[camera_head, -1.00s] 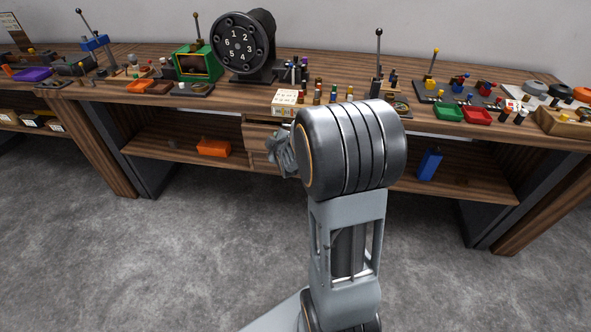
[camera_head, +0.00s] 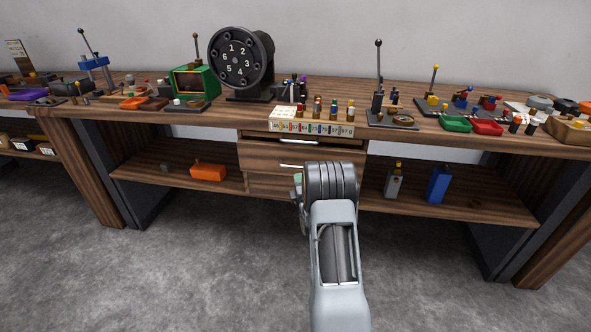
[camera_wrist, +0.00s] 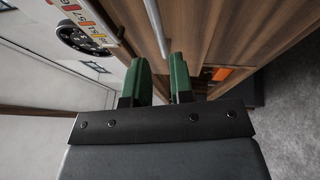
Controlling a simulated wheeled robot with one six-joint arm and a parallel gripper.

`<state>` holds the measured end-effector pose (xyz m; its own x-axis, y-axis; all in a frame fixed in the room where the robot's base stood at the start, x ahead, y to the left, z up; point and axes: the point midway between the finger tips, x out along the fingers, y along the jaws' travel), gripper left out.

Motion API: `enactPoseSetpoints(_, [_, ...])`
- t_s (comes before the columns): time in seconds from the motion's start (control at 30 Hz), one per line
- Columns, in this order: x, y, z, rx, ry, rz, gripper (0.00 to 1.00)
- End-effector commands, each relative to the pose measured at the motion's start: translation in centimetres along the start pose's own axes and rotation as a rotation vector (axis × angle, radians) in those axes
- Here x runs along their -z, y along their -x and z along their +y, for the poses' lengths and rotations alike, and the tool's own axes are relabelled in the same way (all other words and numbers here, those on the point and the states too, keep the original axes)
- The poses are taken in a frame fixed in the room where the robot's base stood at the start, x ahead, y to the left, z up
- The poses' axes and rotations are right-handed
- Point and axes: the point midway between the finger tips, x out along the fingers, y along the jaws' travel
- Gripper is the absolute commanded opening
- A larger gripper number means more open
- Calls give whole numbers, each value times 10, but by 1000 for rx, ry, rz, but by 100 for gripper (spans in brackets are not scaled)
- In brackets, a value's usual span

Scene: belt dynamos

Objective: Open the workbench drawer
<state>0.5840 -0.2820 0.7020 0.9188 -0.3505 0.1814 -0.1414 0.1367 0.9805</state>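The workbench drawers (camera_head: 262,157) are a wooden stack under the middle of the bench, with thin silver handles. An upper handle (camera_head: 302,139) and a lower handle (camera_head: 297,167) show in the head view. The fronts look closed, and the lowest part is partly hidden by my arm. My gripper (camera_head: 298,181) is mostly hidden behind my wrist, low in front of the stack. In the wrist view my gripper (camera_wrist: 158,65) has two green fingers apart with nothing between them. A silver handle (camera_wrist: 156,25) lies just beyond the fingertips, roughly in line with the gap.
A numbered strip (camera_head: 310,127) with small coloured pieces sits above the drawers at the bench edge. An orange block (camera_head: 208,172) stands on the shelf to the left. A blue bottle (camera_head: 437,184) and a grey bottle (camera_head: 394,180) stand to the right. The floor in front is clear.

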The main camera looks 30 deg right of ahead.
Motion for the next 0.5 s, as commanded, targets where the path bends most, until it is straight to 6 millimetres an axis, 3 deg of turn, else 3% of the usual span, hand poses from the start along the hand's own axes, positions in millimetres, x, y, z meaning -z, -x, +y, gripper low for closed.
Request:
enactPoseSetpoints(0.2, [0, -39, -1, -1, -1, 0, 22])
enactPoseSetpoints(0.5, [1, -68, 0, 0, -1, 0, 22])
